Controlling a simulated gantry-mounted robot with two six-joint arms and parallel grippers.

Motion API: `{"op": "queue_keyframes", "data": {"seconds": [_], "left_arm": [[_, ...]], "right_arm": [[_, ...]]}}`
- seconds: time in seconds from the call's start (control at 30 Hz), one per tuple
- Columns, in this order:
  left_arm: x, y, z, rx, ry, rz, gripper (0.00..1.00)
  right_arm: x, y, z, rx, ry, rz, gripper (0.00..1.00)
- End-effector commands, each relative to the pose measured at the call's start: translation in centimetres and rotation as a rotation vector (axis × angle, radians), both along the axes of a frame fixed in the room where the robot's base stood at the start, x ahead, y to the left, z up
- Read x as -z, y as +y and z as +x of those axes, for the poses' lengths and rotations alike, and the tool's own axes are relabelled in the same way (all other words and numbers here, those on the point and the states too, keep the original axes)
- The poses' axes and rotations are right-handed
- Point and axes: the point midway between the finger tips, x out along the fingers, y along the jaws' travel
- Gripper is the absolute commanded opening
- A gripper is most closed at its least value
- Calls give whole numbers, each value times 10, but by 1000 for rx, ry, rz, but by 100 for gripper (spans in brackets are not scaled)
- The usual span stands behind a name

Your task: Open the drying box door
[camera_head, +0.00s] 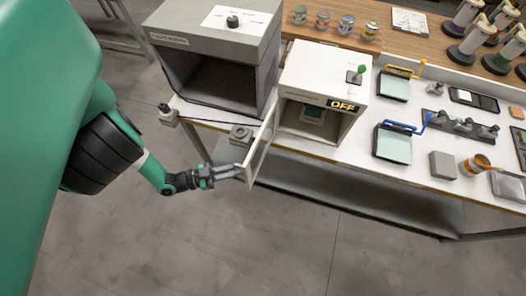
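The drying box (326,70) is a white box on the bench with a black "OFF" display and a green knob on top. Its front is uncovered, and a greenish panel shows inside. Its door (262,150), a thin pale-framed panel, stands swung outward from the box's left side, over the bench's front edge. My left gripper (236,173) comes in from the left, its fingertips at the door's outer lower edge. At this size I cannot tell whether the fingers grip the door or only touch it. My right gripper is not in view.
A larger grey box (216,50) with an open front stands left of the drying box. A small grey block (241,134) sits near the door. Pads, jars, a grey cube (443,165) and spools fill the bench's right side. Bare floor lies in front.

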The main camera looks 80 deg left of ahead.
Motion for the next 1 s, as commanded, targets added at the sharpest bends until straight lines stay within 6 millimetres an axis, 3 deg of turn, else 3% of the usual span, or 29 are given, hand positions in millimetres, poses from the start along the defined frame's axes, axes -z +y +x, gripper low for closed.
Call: {"op": "queue_keyframes", "data": {"seconds": [0.3,0.77,0.8,0.93,1.0], "left_arm": [[3,20,-22,110,7,-2,0],[1,22,-25,125,7,-4,0],[1,22,-25,125,7,-4,16],[1,22,-25,125,6,-4,40],[1,22,-25,126,5,-3,44]], "right_arm": [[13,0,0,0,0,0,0],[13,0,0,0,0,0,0],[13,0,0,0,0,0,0],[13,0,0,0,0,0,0],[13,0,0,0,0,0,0]]}}
